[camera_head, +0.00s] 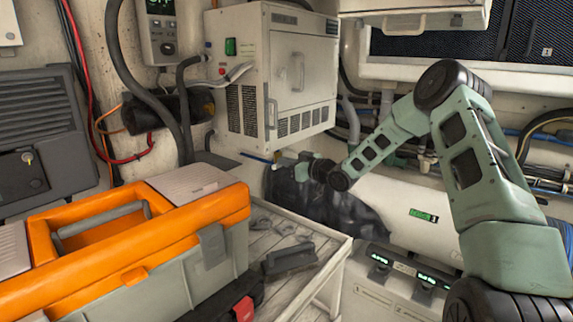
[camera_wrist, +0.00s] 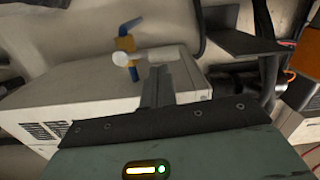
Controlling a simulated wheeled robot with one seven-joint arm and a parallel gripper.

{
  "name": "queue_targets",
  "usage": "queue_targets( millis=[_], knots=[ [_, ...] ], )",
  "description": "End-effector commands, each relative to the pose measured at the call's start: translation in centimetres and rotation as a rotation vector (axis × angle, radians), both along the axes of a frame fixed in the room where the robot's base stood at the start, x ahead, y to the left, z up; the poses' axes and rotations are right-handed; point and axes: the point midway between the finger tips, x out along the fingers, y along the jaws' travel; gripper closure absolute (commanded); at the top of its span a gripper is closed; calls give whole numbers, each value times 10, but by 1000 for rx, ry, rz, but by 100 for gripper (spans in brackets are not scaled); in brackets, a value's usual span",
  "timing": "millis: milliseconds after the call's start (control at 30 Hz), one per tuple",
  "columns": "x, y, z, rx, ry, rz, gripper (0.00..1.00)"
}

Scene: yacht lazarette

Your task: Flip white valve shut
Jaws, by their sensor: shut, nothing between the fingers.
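In the wrist view a small valve (camera_wrist: 127,45) has a yellow-brass body, blue parts above and below it, and a rounded white piece (camera_wrist: 121,59) at its front. I cannot tell whether the white piece is its handle, or which way it is turned. My gripper (camera_wrist: 157,72) is shut and empty, its dark fingers just right of the valve and nearer the camera. I see no clear contact. The white piece cannot be made out there.
A white cabinet (camera_head: 262,60) hangs on the wall just above my gripper. An orange and grey toolbox (camera_head: 215,260) stands at the left front, beside a slatted shelf (camera_head: 300,236) with loose tools. A white cylinder (camera_head: 390,205) and dark hoses lie behind my arm.

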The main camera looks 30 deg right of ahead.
Motion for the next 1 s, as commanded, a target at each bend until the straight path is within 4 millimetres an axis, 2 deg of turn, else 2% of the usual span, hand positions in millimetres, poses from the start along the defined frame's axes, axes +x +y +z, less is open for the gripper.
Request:
queue_targets(
  millis=[367, 1000],
  knots=[
    [-1, 3, -13, -121, -45, 1, 100],
    [0, 2, -49, -671, -246, 1, 100]
  ],
)
